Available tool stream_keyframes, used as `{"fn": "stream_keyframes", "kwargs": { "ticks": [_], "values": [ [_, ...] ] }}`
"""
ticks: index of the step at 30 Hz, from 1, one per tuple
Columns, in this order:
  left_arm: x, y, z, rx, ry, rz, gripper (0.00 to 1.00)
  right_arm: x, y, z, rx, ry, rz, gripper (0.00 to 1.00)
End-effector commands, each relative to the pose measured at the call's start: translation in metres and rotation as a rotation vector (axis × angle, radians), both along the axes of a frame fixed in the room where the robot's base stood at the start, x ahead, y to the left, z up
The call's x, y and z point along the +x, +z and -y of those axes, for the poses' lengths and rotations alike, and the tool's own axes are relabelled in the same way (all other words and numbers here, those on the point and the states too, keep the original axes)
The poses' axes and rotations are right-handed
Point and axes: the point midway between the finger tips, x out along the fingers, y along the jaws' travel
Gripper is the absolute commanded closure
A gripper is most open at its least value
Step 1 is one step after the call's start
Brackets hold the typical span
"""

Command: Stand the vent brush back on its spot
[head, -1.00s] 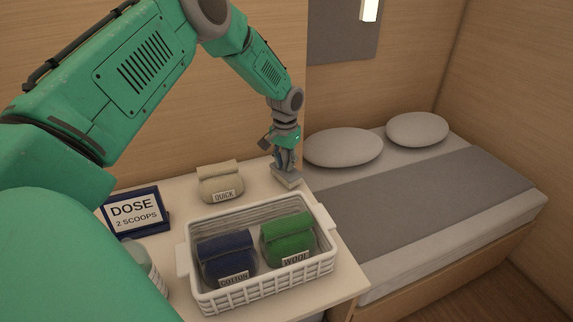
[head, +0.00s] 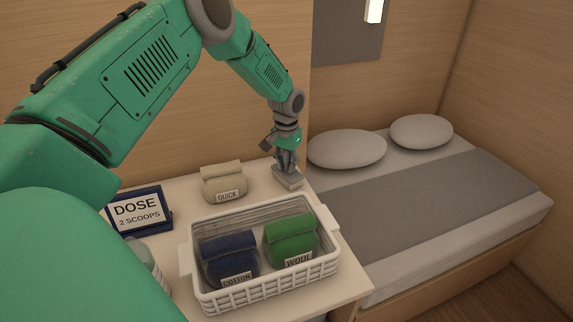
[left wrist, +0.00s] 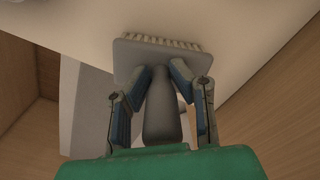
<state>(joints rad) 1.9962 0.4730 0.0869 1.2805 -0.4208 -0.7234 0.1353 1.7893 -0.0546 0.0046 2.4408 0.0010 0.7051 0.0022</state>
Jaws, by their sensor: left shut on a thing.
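The vent brush (left wrist: 162,110) is grey with a row of pale bristles along its wide head. My left gripper (left wrist: 162,80) is shut on it, with a finger on each side of the handle just behind the head. In the head view my left gripper (head: 286,167) points down at the far right corner of the white counter, and the grey brush head (head: 289,180) shows below its fingers, at or very close to the counter top. I cannot tell whether it touches. No separate marking for the spot shows. My right gripper is not in view.
A white basket (head: 270,283) holds a blue COTTON bag (head: 229,258) and a green WOOL bag (head: 291,240). A beige QUICK bag (head: 223,182) and a DOSE sign (head: 138,210) stand behind and left. A bed (head: 440,205) lies to the right.

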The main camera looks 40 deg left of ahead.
Motion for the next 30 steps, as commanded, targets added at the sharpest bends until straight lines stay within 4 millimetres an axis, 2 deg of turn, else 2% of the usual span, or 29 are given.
{"fn": "stream_keyframes", "kwargs": {
  "ticks": [12, 13, 14, 15, 25, 30],
  "values": [
    [0.000, -0.005, -0.001, 0.000, 0.000, 0.001, 1.00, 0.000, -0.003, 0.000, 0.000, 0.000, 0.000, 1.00],
    [0.000, -0.005, -0.001, 0.000, 0.000, 0.001, 0.71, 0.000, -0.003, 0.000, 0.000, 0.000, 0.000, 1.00],
    [0.000, -0.005, -0.001, 0.000, 0.000, 0.001, 0.61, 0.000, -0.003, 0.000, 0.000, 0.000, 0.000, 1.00],
    [0.000, -0.005, -0.001, 0.000, 0.000, 0.001, 0.57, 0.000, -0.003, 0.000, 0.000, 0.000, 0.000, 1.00],
    [0.000, -0.004, 0.000, 0.001, 0.000, 0.000, 0.57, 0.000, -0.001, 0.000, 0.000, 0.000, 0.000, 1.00],
    [0.000, 0.007, -0.001, 0.001, -0.001, 0.000, 0.57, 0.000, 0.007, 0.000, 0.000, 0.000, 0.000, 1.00]
  ]
}}
